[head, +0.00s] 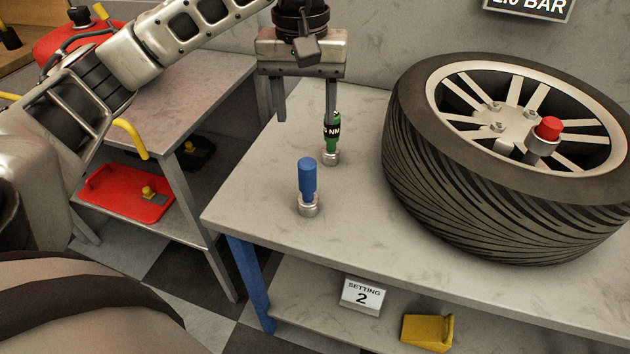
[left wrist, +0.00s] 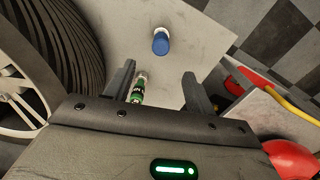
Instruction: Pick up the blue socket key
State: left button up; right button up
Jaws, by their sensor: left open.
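The blue socket key (head: 307,180) stands upright on the grey table, its metal socket end down. It also shows in the left wrist view (left wrist: 161,42), beyond the fingertips and between their lines. My left gripper (head: 304,117) points down, open and empty, above and behind the blue key in the head view. A green socket key (head: 331,145) with a black band lettered "NM" stands just behind the blue one. The left gripper's right finger overlaps its top in the head view; I cannot tell whether they touch. My right gripper is not in view.
A large wheel with a tyre (head: 400,165) lies on the table at the right, with a red-topped key (head: 548,128) on its hub. A lower shelf holds a "SETTING 2" card (head: 362,296) and a yellow block (head: 428,332). The table's front left is clear.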

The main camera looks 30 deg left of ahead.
aim_at(308, 179)
pick_arm(q)
jog(key=f, duration=1)
jog(key=shift+a, duration=0.3)
jog(key=shift+s+d+f+p, duration=0.1)
jog(key=shift+d+f+p, duration=0.1)
jog(key=shift+f, duration=0.7)
jog(key=shift+w+d+f+p, duration=0.1)
jog(key=shift+f+p, duration=0.15)
jog(key=shift+f, duration=0.65)
jog(key=shift+s+d+f+p, duration=0.1)
jog(key=shift+f+p, duration=0.1)
jog(key=shift+f, duration=0.7)
jog(key=c, duration=1.2)
